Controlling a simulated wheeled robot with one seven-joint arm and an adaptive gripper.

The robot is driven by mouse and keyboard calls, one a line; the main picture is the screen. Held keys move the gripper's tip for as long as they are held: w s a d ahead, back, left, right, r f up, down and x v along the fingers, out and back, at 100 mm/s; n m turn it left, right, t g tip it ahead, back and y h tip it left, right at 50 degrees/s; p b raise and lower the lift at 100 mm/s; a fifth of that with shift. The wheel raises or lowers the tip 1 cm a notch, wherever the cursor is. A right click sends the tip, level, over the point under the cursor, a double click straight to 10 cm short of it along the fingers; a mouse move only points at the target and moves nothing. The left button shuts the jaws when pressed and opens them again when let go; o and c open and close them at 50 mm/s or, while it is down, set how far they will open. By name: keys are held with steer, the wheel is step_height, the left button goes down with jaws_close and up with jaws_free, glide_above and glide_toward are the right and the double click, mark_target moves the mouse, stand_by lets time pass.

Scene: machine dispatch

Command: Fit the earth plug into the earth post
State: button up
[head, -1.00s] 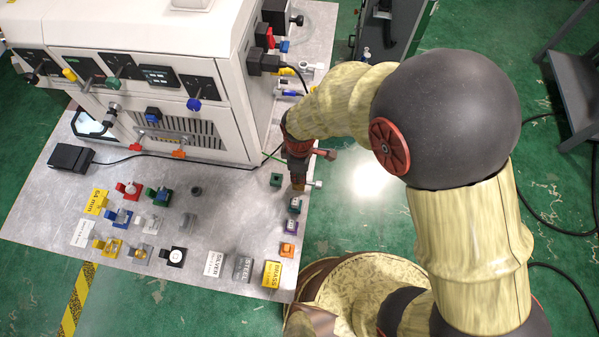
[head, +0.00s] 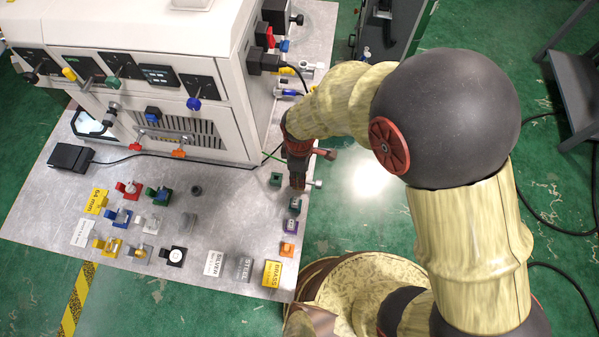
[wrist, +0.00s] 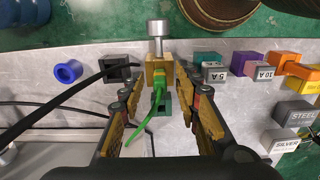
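The earth post is a brass block (wrist: 158,68) with a silver screw knob (wrist: 157,30), at the top centre of the wrist view. In the head view its silver knob (head: 318,184) shows right of my gripper (head: 298,184). The green earth plug (wrist: 159,86), with its green wire (wrist: 140,133), is at the near face of the brass block. I cannot tell how deep it sits. My gripper (wrist: 159,90) is open, its fingers apart on either side of the plug with visible gaps. In the head view, my gripper hides the plug.
A dark green block (wrist: 165,104) lies just under the plug. A black socket block (wrist: 117,67) and blue ring (wrist: 67,72) are to the left. Purple (wrist: 207,60) and orange (wrist: 283,60) blocks are right. The white machine (head: 150,75) stands behind with cables.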

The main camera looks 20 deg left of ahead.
steer(key=shift+r+p, duration=1.35)
steer(key=shift+r, duration=0.45)
